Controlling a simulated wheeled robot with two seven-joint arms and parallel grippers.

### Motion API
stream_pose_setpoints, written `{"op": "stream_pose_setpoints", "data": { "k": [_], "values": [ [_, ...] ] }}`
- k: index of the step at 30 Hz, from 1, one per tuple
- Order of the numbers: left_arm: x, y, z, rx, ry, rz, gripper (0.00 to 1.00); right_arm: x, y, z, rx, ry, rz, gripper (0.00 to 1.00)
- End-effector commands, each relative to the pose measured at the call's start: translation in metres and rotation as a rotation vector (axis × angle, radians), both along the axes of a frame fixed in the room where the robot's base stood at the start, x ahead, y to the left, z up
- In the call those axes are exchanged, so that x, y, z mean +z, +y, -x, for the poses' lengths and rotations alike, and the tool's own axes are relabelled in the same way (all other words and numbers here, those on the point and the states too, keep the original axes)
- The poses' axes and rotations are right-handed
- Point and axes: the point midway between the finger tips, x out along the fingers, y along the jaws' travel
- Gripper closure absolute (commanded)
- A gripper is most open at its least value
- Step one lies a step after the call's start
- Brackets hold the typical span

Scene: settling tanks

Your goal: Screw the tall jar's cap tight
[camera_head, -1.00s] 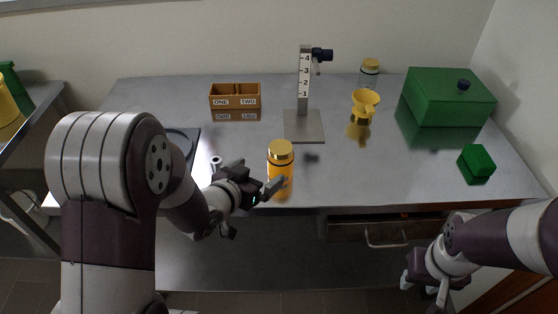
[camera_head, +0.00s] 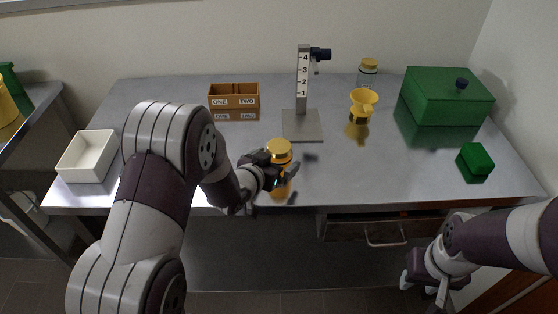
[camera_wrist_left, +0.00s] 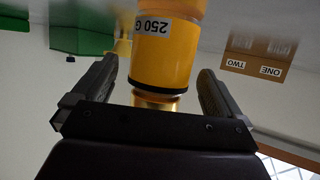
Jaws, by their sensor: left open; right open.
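An orange jar (camera_head: 274,166) with a gold cap (camera_head: 279,146) stands upright near the table's front edge. In the left wrist view, which is upside down, its body (camera_wrist_left: 160,58) shows a "250 G" label and its cap (camera_wrist_left: 158,101) lies near my palm. My left gripper (camera_head: 282,172) is open, with one finger on each side of the jar; I cannot tell whether they touch it. A clear jar (camera_head: 367,79) with a yellow cap stands at the back, partly behind a yellow funnel. My right gripper (camera_head: 425,286) is open and empty, low in front of the table.
A scale post on a metal plate (camera_head: 303,126) stands behind the orange jar. A wooden box (camera_head: 234,102) labelled ONE and TWO, a white tray (camera_head: 88,156), a yellow funnel (camera_head: 364,101), a green box (camera_head: 447,97) and a small green block (camera_head: 475,158) stand around.

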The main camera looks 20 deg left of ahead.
Motion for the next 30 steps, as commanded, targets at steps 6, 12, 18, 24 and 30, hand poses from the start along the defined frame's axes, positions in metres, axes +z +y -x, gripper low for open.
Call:
{"op": "stream_pose_setpoints", "data": {
  "k": [6,12,18,24,30],
  "values": [
    [-0.010,-0.005,-0.021,-0.001,0.001,0.000,0.00,0.000,0.000,0.000,0.000,0.000,0.000,0.57],
    [-0.010,-0.005,-0.022,0.000,0.000,0.000,0.00,0.000,0.000,0.000,0.000,0.000,0.000,0.57],
    [-0.010,-0.005,-0.021,0.000,0.000,0.000,0.20,0.000,0.000,0.000,0.000,0.000,0.000,0.57],
    [-0.008,-0.005,-0.022,0.000,-0.003,0.001,0.73,0.000,0.000,0.000,0.000,0.000,0.000,0.57],
    [-0.007,-0.005,-0.022,0.000,-0.003,0.001,0.73,0.000,0.000,0.000,0.000,0.000,0.000,0.57]
  ]
}}
